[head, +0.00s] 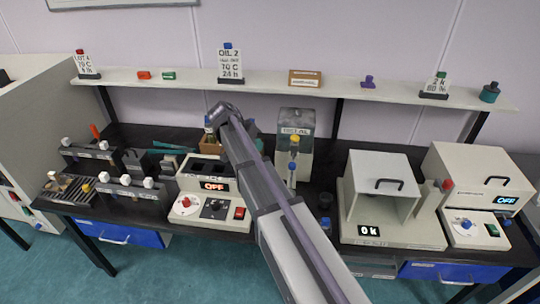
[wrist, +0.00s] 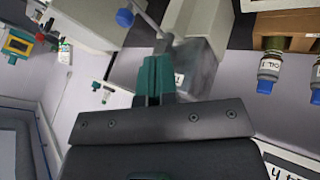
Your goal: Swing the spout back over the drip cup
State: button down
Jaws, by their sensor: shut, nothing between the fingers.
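My gripper shows in the wrist view with its teal fingers (wrist: 155,78) closed together and nothing between them. A thin grey rod with a blue knob (wrist: 125,18) runs to a grey joint (wrist: 163,43) just beyond the fingertips. It may be the spout; I cannot tell whether the fingers touch it. In the head view, a grey labelled tank (head: 296,118) stands behind my arm, with yellow and blue knobs in front of it. My arm hides part of this area, and the fingertips are not clear there.
A control unit reading OFF (head: 213,200) is left of my arm. A shelf (head: 330,92) runs behind.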

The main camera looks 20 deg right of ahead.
aim_at(293, 165)
jog(key=s+d+f+b, duration=0.3)
jog(key=d+f+b, duration=0.3)
jog(key=d+f, duration=0.1)
jog(key=shift+s+d+f, duration=0.2)
jog(key=shift+s+d, duration=0.15)
jog(key=shift+d, duration=0.2)
jog(key=shift+s, duration=0.1)
